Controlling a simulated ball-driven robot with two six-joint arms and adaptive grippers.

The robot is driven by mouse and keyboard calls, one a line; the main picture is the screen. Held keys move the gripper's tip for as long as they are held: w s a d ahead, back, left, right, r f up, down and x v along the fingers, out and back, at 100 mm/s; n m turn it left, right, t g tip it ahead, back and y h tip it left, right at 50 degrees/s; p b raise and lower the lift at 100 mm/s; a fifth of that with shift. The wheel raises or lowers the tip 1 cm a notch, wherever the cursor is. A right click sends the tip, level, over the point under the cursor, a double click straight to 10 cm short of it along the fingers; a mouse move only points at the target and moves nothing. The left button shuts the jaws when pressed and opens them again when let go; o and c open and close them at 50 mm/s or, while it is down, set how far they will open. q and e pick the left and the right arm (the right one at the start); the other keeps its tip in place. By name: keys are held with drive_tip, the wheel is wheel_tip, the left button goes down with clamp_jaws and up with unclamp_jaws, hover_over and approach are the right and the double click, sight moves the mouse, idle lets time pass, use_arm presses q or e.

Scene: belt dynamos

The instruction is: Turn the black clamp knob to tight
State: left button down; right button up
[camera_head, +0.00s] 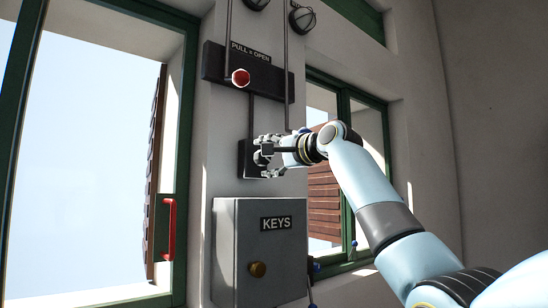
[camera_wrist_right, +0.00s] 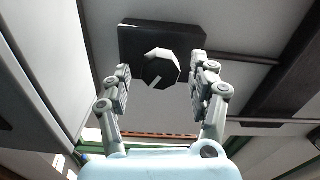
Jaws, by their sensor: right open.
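In the head view the plate (camera_head: 244,172) shows above the keys box, and the knob (camera_head: 259,158) is partly hidden by my right gripper. My right gripper (camera_head: 262,157) is open, its fingers on either side of the knob. In the right wrist view the gripper (camera_wrist_right: 158,82) shows a gap between each finger and the knob. My left gripper is not in view.
A grey box labelled KEYS (camera_head: 230,236) with a brass knob (camera_head: 257,269) is below. A red knob (camera_head: 240,78) on a dark PULL = OPEN panel (camera_head: 272,76) is above. A green-framed window with a red handle (camera_head: 170,228) is at left, another window at right.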

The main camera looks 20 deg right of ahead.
drive_tip(key=v, duration=1.1)
drive_tip(key=shift+s+d, duration=0.15)
drive_tip(key=shift+s, duration=0.25)
